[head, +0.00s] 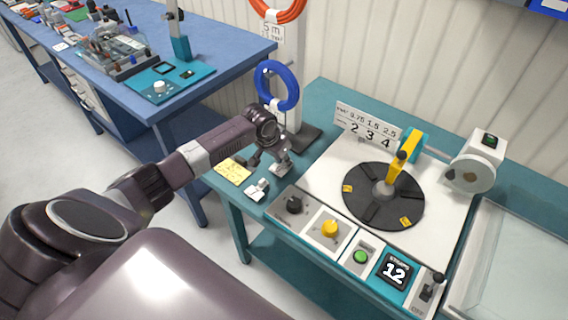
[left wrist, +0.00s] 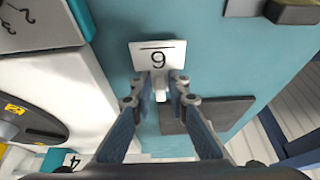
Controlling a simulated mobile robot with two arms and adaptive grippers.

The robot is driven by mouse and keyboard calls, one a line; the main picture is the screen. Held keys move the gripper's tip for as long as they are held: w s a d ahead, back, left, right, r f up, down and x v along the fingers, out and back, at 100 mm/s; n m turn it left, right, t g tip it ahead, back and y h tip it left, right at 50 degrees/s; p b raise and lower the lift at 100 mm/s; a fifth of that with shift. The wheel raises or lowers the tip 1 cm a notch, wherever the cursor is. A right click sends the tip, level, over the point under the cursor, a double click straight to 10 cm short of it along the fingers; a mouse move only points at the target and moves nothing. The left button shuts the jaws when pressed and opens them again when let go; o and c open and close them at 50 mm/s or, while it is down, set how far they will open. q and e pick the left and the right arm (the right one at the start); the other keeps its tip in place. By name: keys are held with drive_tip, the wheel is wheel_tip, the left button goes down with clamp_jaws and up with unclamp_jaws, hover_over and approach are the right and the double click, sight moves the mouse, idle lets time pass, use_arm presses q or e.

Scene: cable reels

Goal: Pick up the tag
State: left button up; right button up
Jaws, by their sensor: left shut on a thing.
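The tag is a small white card with a black bar and a single digit, a 6 or a 9. It shows clearly in the left wrist view (left wrist: 145,57), just beyond the fingertips, with a narrow white stem below the card. My left gripper (left wrist: 160,88) is shut on this stem. In the head view my left gripper (head: 268,164) is low over the near left part of the teal bench, and the pale tag (head: 281,170) shows small at its fingertips. I cannot tell whether the tag touches the bench. My right gripper is in neither view.
A yellow note (head: 233,171) and a small white item (head: 257,190) lie left of the control panel. The black turntable (head: 384,196) stands to the right. A post with a blue cable coil (head: 276,86) rises behind the gripper from a dark base (left wrist: 225,112).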

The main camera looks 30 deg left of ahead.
use_arm(q)
drive_tip(key=shift+r, duration=0.1)
drive_tip(key=shift+c, duration=0.2)
wheel_tip(320, 180, up, 20)
drive_tip(key=b, duration=0.2)
drive_tip(key=shift+b, duration=0.3)
drive_tip(key=o, duration=0.4)
drive_tip(key=shift+c, duration=0.2)
clamp_jaws()
